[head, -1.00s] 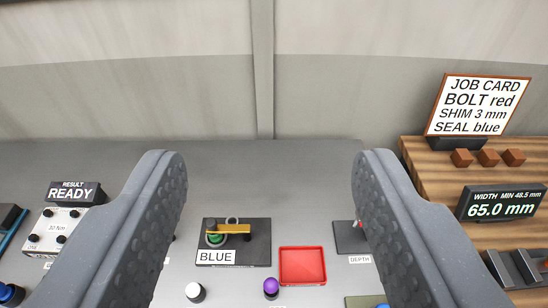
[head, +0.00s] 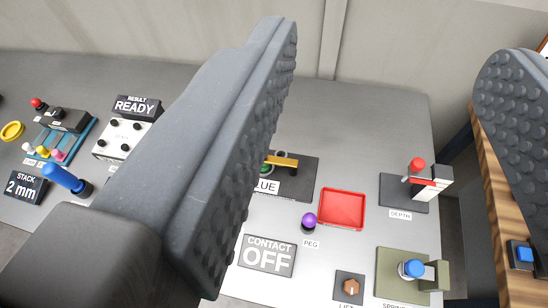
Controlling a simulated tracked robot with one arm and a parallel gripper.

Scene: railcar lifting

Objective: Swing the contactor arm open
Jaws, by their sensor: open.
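My gripper (head: 392,55) is open and empty, with its two padded fingers spread wide above the bench. A brass-yellow bar (head: 284,161) lies across a dark plate (head: 300,182) with a green part beneath it, between the fingers in the picture. The left finger hides the left part of this plate and its sign. A sign reading CONTACT OFF (head: 267,256) lies nearer, just right of the left finger. No label in view names the contactor arm, so I cannot tell whether the yellow bar is it. No fingertip visibly touches the bar.
A purple-topped peg (head: 309,221) and a red tray (head: 342,209) stand right of the bar. A depth gauge (head: 427,182) and a blue-knobbed spring fixture (head: 411,270) are farther right. The bench behind the bar is clear.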

